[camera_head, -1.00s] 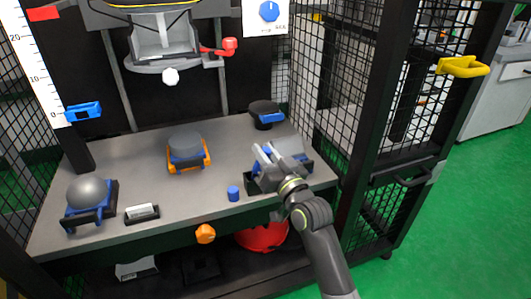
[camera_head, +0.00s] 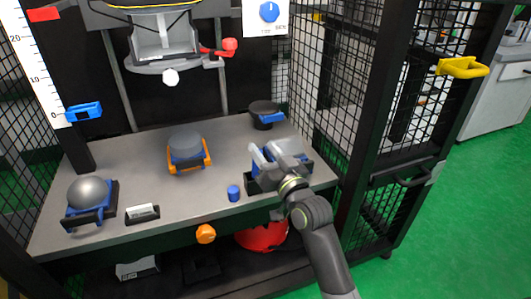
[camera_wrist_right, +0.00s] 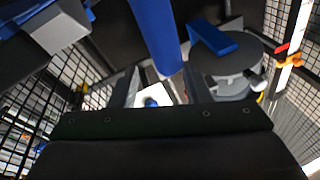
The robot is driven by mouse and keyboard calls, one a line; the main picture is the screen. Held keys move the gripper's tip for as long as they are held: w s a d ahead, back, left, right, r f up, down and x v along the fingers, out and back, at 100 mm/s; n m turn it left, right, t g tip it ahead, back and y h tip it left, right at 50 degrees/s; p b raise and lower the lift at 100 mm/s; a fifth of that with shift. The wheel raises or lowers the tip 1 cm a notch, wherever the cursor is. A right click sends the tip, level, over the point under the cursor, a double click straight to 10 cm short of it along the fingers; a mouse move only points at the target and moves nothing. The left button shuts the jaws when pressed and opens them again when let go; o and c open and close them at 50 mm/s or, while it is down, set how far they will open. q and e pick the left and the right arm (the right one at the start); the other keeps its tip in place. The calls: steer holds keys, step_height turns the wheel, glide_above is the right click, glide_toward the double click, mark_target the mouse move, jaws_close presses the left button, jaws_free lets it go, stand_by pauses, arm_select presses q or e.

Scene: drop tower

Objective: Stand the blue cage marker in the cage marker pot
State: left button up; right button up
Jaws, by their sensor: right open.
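My right gripper (camera_head: 270,150) is above the black holder (camera_head: 250,183) at the bench's front right. Its fingers are apart. In the right wrist view, a long blue cylinder, which looks like the blue cage marker (camera_wrist_right: 155,35), comes down from the top edge. Its end shows just beyond the gap between the fingers (camera_wrist_right: 160,90); I see no grip on it. In the head view my gripper largely hides this spot. My left gripper is out of view.
A black round piece with a blue handle (camera_head: 264,115) stands behind my gripper. Mesh cage walls (camera_head: 310,90) close the right side. The bench middle (camera_head: 222,160) is clear.

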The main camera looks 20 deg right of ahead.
steer(key=v, duration=1.2)
